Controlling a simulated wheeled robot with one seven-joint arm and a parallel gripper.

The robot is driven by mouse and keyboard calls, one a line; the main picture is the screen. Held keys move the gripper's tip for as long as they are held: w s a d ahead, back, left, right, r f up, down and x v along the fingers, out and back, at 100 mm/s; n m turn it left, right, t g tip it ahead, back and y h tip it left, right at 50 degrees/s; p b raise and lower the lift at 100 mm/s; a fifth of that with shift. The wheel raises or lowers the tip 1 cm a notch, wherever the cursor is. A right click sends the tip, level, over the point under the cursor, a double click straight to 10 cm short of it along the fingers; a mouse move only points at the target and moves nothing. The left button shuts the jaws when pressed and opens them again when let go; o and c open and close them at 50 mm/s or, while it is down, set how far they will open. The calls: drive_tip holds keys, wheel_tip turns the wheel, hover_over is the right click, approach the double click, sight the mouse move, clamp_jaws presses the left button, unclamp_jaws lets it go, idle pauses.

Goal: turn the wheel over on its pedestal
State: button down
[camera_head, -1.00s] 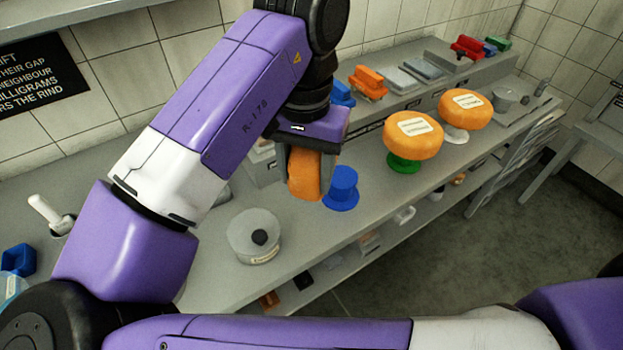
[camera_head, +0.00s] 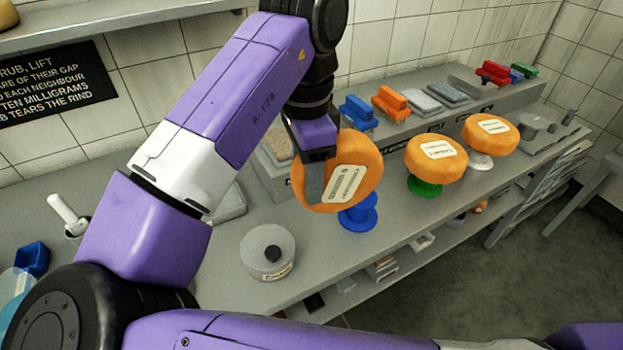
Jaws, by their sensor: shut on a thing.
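My gripper (camera_head: 316,182) is shut on an orange cheese wheel (camera_head: 362,163), with one finger lying across its near face. The wheel is tilted steeply, and its face with a pale label (camera_head: 345,184) is turned towards the camera. Below it stands the blue pedestal (camera_head: 358,215); the wheel hides part of its top. I cannot tell whether the wheel touches the pedestal. The far finger is hidden behind the wheel.
Two more labelled orange wheels sit to the right, one (camera_head: 436,166) on a green pedestal (camera_head: 425,188), one (camera_head: 490,139) on a white pedestal (camera_head: 480,161). A grey lidded pot (camera_head: 267,262) stands front left on the counter (camera_head: 215,275). Coloured blocks line the raised back shelf.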

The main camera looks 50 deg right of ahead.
drive_tip(key=m, duration=0.1)
drive_tip(key=w+d+m, duration=0.1)
drive_tip(key=m, duration=0.2)
drive_tip(key=shift+w+d+m, duration=0.2)
drive_tip(key=shift+w+m, duration=0.2)
drive_tip(key=m+h+b, duration=0.2)
drive_tip(key=h, duration=0.1)
drive_tip(key=d+m+h+b, duration=0.1)
drive_tip(key=m+h+b, duration=0.1)
drive_tip(key=h+b, duration=0.1)
drive_tip(key=w+d+m+t+h+b, duration=0.1)
drive_tip(key=m+h+b, duration=0.1)
drive_tip(key=h+b, duration=0.1)
drive_tip(key=shift+f, duration=0.25)
idle(0.5)
drive_tip(key=shift+h+b, duration=0.6)
drive_tip(key=shift+b, duration=0.3)
drive_tip(key=h+b, duration=0.2)
drive_tip(key=b, duration=0.2)
drive_tip(key=shift+a+f+h, duration=0.1)
drive_tip(key=shift+f+h, duration=0.05)
drive_tip(key=shift+h, duration=0.15)
drive_tip(key=h+b, duration=0.4)
drive_tip(key=b, duration=0.3)
drive_tip(key=shift+f+t+b, duration=0.1)
drive_tip(key=shift+t+b, duration=0.2)
drive_tip(key=shift+t, duration=0.1)
drive_tip(key=shift+h+b, duration=0.6)
drive_tip(key=shift+a+r, duration=0.15)
drive_tip(key=shift+r, duration=0.05)
